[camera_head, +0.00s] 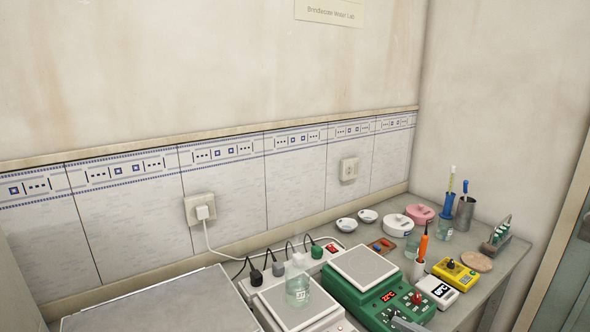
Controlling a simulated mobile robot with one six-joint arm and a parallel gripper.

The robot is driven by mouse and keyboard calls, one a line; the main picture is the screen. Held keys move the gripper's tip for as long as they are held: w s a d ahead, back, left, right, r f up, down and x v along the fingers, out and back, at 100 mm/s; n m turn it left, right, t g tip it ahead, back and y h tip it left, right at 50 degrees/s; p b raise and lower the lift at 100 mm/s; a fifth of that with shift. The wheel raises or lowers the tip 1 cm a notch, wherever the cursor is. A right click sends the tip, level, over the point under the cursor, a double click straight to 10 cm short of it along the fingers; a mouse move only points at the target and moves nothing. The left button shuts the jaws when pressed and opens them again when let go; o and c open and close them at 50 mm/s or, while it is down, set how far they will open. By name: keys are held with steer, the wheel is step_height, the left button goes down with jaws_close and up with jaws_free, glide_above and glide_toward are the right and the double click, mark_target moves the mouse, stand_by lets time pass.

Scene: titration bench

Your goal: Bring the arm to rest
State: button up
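I cannot make out my gripper or its fingers in the head view. A small grey piece (408,325) pokes in at the bottom edge by the green device, and I cannot tell what it is. A clear bottle (297,290) with a pale top stands upright on a grey-topped device (325,317). To its right is a green device (345,290) with a grey plate and a lit red display.
The bench (520,243) runs along the tiled wall. A power strip (295,262) with plugs lies behind the devices. An orange-handled tool (423,243), yellow meter (456,274), white meter (437,291), metal cup (465,212) and tube rack (497,236) crowd the right side.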

steer(key=s+a+f+n+g+h, duration=0.1)
steer(key=s+a+n+g+h, duration=0.2)
steer(key=s+a+n+g, duration=0.9)
steer(key=r+n+t+h, duration=0.1)
steer(key=n, duration=0.1)
steer(key=d+r+n+t+h, duration=0.1)
steer(key=n+t+h, duration=0.1)
steer(key=n, duration=0.1)
steer(key=s+r+n+t+h, duration=0.1)
steer(key=r+n+t+h, duration=0.1)
steer(key=n, duration=0.1)
steer(key=shift+d, duration=0.3)
